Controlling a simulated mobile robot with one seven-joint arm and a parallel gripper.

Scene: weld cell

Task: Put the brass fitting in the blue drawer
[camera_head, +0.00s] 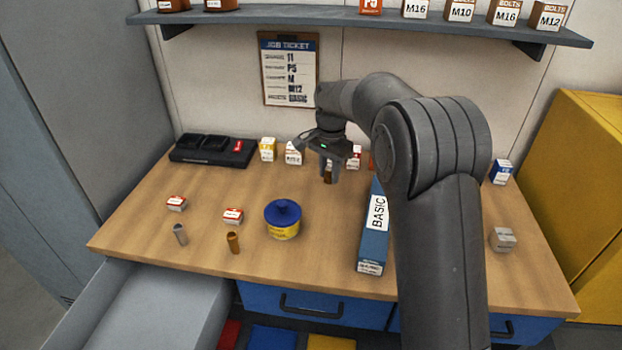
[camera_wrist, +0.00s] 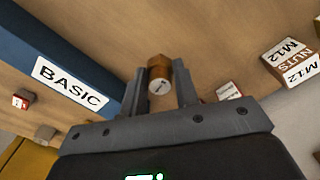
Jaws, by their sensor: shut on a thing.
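My gripper (camera_head: 330,172) is over the back middle of the workbench, shut on a small brass-brown cylindrical fitting (camera_head: 328,178). In the wrist view the fitting (camera_wrist: 159,68) sits between the two fingertips (camera_wrist: 158,82), its pale round end toward the camera. I cannot tell whether it touches the bench. Another brass-coloured cylinder (camera_head: 233,243) stands near the bench's front left. A blue drawer front (camera_head: 310,306) with a dark handle is under the bench's front edge and looks shut. A second blue front (camera_head: 520,328) shows at the right, partly hidden by my arm.
A blue box marked BASIC (camera_head: 373,245) lies right of my gripper. A blue-lidded yellow tin (camera_head: 283,220), a grey cylinder (camera_head: 180,234) and small boxes (camera_head: 233,215) stand on the bench (camera_head: 130,225). A shelf (camera_head: 300,18) hangs behind. Coloured bins (camera_head: 272,338) lie below.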

